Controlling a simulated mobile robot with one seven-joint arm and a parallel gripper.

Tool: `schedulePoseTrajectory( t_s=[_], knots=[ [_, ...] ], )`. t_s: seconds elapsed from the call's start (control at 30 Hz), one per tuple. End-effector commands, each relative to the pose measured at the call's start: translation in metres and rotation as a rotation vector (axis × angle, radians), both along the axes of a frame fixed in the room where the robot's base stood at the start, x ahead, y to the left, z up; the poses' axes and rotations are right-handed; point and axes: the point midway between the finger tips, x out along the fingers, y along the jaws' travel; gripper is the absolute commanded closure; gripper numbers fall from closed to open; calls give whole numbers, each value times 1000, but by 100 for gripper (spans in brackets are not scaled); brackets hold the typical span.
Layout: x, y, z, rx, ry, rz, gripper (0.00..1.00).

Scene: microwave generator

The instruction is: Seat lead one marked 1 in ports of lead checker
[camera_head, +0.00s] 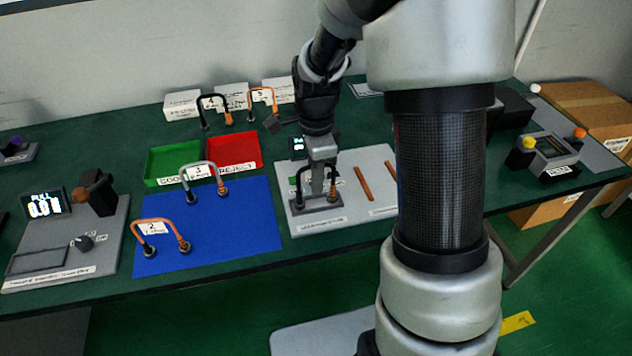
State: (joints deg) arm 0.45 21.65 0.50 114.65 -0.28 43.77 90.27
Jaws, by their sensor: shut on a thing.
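My gripper (324,192) points down over the grey board of the lead checker (345,163) and is shut on a lead. The lead (298,183) is an arch, with a dark left side and a trace of orange at its right end. My fingers cover its middle, so no number shows. Its ends are at a dark port block (316,205) at the board's front left. I cannot tell whether the ends are in the ports or just above them. A small display (298,147) stands at the board's back left, partly behind my gripper.
Leads marked 3 (203,168) and 2 (160,229) stand on the blue mat (240,235). Green (170,162) and red (235,150) trays lie behind it. Leads marked 4 and 5 stand farther back. A meter station (65,240) is left. My arm hides much of the right side.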

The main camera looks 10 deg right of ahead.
Motion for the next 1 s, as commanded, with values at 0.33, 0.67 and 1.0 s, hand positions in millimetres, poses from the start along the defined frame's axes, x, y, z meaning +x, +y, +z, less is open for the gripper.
schedulePoseTrajectory(
  t_s=[0.33, 0.67, 1.0],
  knots=[
    [0, 0, -8, 0, -2, 1, 100],
    [0, 0, -10, 0, -1, 1, 74],
    [1, 0, 10, 0, -4, 1, 74]
  ],
)
